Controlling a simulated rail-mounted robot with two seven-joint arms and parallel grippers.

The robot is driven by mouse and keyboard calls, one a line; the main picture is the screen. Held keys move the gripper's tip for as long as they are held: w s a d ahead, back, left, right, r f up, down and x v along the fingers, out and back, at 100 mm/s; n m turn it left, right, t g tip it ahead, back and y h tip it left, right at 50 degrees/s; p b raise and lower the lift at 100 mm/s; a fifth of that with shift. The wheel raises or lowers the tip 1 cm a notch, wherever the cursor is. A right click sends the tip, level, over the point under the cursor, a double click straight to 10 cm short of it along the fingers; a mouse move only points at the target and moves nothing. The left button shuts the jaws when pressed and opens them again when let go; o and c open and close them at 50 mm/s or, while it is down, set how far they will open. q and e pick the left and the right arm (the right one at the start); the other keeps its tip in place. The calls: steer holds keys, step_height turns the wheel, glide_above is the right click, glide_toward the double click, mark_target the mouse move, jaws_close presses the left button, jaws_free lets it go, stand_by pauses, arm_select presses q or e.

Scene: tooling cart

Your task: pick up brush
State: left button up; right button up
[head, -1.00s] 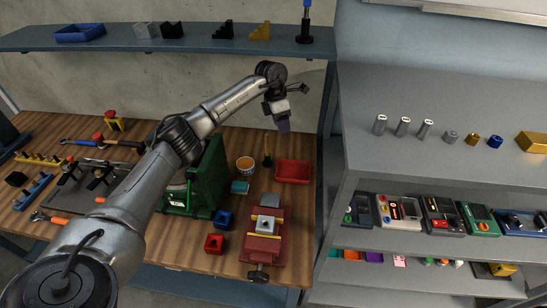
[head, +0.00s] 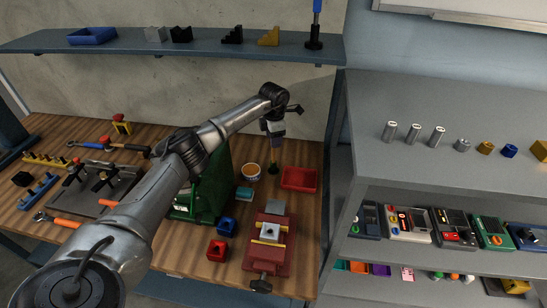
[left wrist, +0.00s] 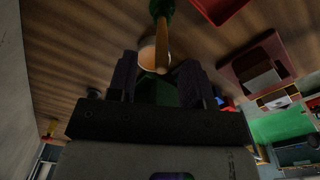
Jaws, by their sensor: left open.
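The brush (head: 273,169) stands upright on the wooden workbench (head: 140,257), between a tub and a red tray. Its upper part is mostly hidden by my left gripper (head: 274,147) in the head view. In the left wrist view the brush's orange-brown handle (left wrist: 162,44) points toward my left gripper (left wrist: 160,82), with its green part at the top edge. The handle's end is close to the gap between the two fingers. The left gripper is open, and its fingers are not closed on the handle. My right gripper is out of view.
The tub (head: 251,171) stands just left of the brush and the red tray (head: 299,178) just right. A green machine (head: 212,185) rises farther left. A red vise (head: 268,246) sits in front. A shelf (head: 200,45) runs above at the back.

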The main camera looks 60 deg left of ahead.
arm_select(q)
glide_above(274, 162)
steer(key=f, duration=0.5)
steer(key=shift+w+a, duration=0.1)
steer(key=shift+a, duration=0.15)
jaws_close()
